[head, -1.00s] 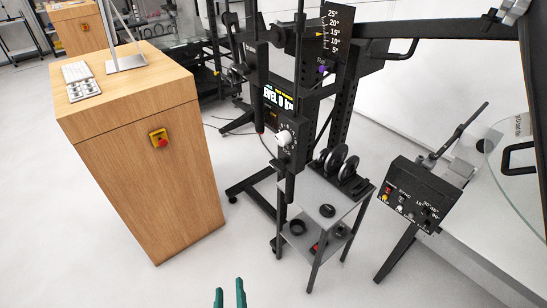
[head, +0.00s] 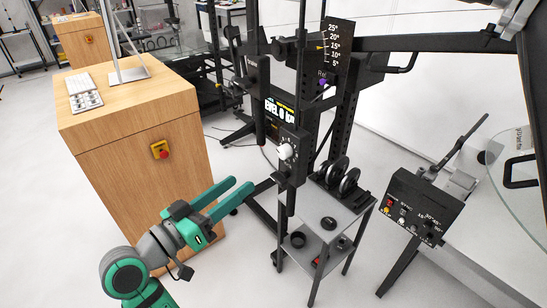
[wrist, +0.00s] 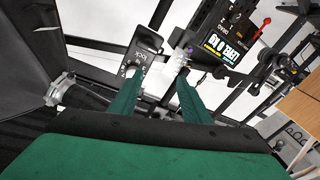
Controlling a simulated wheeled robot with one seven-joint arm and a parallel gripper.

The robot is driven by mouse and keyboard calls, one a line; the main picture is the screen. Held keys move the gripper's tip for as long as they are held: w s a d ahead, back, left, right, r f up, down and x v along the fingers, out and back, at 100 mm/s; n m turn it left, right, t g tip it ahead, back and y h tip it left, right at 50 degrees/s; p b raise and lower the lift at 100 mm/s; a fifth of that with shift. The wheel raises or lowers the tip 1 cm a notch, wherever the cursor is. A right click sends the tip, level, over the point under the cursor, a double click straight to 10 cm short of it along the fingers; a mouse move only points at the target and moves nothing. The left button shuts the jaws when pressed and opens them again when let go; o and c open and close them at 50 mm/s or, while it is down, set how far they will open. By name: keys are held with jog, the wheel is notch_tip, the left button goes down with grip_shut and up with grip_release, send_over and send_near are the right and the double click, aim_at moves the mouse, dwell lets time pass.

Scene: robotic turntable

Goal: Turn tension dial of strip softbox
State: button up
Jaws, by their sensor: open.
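A white round dial (head: 286,151) sits on a black control box with scale marks, on an upright pole right of centre in the head view. In the wrist view a black panel marked "lock" (wrist: 143,57) carries a pale knob (wrist: 130,71), partly behind the left finger; it looks like the same dial. My green gripper (head: 243,184) is open and empty, lower left of the dial and apart from it in the head view. In the wrist view its two fingers (wrist: 159,82) point toward the panel. Black fabric (wrist: 25,65), perhaps the softbox, fills the left of the wrist view.
A wooden cabinet (head: 135,150) with a red stop button stands left of my arm. A metal cart (head: 335,215) with black discs stands below the dial. A black switch box (head: 420,208) is at right. A "LEVEL 0 KG" display (wrist: 222,45) is near the panel.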

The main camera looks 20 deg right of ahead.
aim_at(281, 155)
notch_tip(281, 155, up, 5)
jog(key=s+m+g+h, duration=0.1)
jog(key=s+m+g, duration=0.2)
jog(key=m, duration=0.1)
jog(key=x, duration=1)
jog(key=shift+w+d+r, duration=0.15)
jog(key=shift+w+d, duration=0.05)
jog(key=shift+w, duration=0.2)
jog(key=shift+d, duration=0.2)
jog(key=shift+s, duration=0.1)
jog(key=c, duration=1)
